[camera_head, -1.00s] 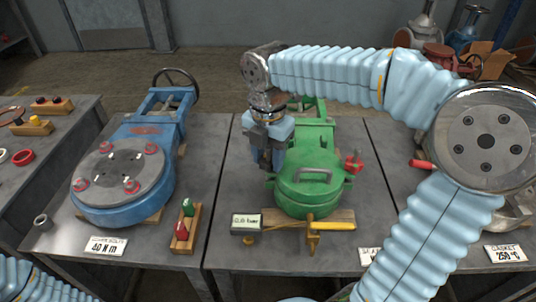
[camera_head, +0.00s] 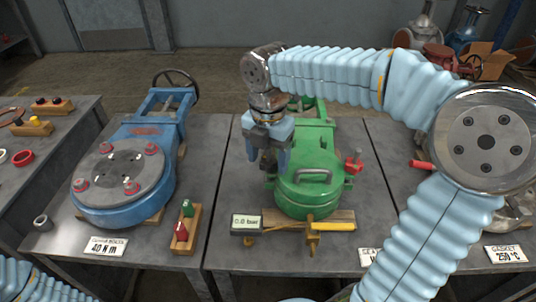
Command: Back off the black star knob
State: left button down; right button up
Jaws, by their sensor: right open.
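I cannot make out a black star knob; the area at the left edge of the green vessel's lid is partly hidden by my right gripper. The green vessel (camera_head: 318,192) has a round lid with a grey handle (camera_head: 313,175) and stands on the middle table. My right gripper (camera_head: 269,162) points down at the lid's left edge, open, with dark fingers. I see nothing held between them. A red-handled fitting (camera_head: 353,161) sits at the lid's right side. Of my left arm only the sleeve shows at the bottom left; its gripper is out of view.
A display (camera_head: 246,222) reading 0.0 bar stands before the vessel, beside a wooden block with a yellow-handled tool (camera_head: 333,226). A blue valve body (camera_head: 125,205) and a block with green and red pieces (camera_head: 185,237) are left. My right arm covers much of the right table.

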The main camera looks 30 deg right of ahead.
jog(key=shift+r, duration=0.1)
notch_tip(320, 180, up, 14)
jog(key=shift+f, duration=0.2)
dwell(0.5)
